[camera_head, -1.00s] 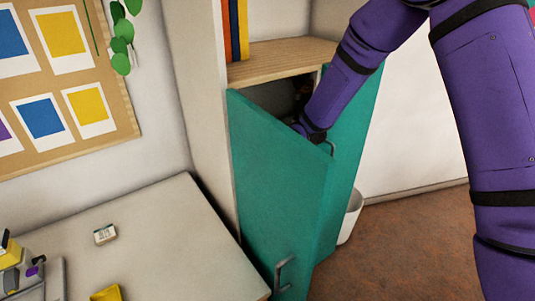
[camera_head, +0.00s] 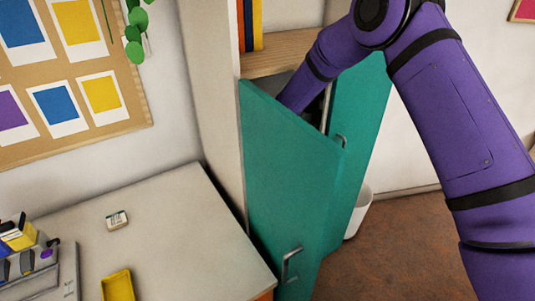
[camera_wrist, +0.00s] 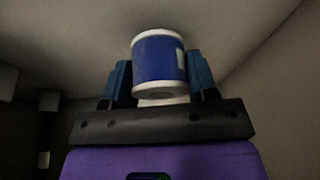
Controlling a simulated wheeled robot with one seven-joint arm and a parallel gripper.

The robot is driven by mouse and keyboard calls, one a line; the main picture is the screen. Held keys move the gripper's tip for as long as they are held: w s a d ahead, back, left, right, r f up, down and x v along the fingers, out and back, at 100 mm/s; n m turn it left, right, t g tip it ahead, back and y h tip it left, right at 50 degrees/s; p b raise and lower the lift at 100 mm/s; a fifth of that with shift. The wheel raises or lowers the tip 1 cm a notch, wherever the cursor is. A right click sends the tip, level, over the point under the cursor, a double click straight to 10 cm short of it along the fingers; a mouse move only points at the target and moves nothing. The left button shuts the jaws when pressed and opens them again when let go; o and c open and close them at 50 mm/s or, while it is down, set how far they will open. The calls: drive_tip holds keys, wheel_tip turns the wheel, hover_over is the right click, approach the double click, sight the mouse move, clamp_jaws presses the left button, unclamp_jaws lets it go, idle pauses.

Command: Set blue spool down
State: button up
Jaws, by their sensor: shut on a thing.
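The blue spool (camera_wrist: 157,62) has a blue middle and white rims and shows in the wrist view. My gripper (camera_wrist: 160,80) is shut on it, with one dark blue finger on each side. The spool is held inside a dim, pale-walled space. In the head view my purple arm reaches into the cupboard behind its teal door (camera_head: 285,180). The gripper and the spool are hidden there by the door. I cannot tell whether the spool touches a surface.
A second teal door (camera_head: 357,125) stands open on the right, by a white bin (camera_head: 357,212). A wooden shelf (camera_head: 277,53) with upright books (camera_head: 249,25) is above the opening. The grey desk (camera_head: 180,220) at left holds a yellow tray (camera_head: 117,286). In the wrist view, pale blocks (camera_wrist: 8,82) stand at left.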

drive_tip(key=shift+f, duration=0.9)
drive_tip(key=shift+f, duration=0.15)
drive_tip(key=o, duration=0.9)
drive_tip(key=shift+o, duration=0.2)
drive_tip(key=v, duration=0.7)
drive_tip(key=shift+r, duration=0.4)
drive_tip(key=shift+s+d, duration=0.1)
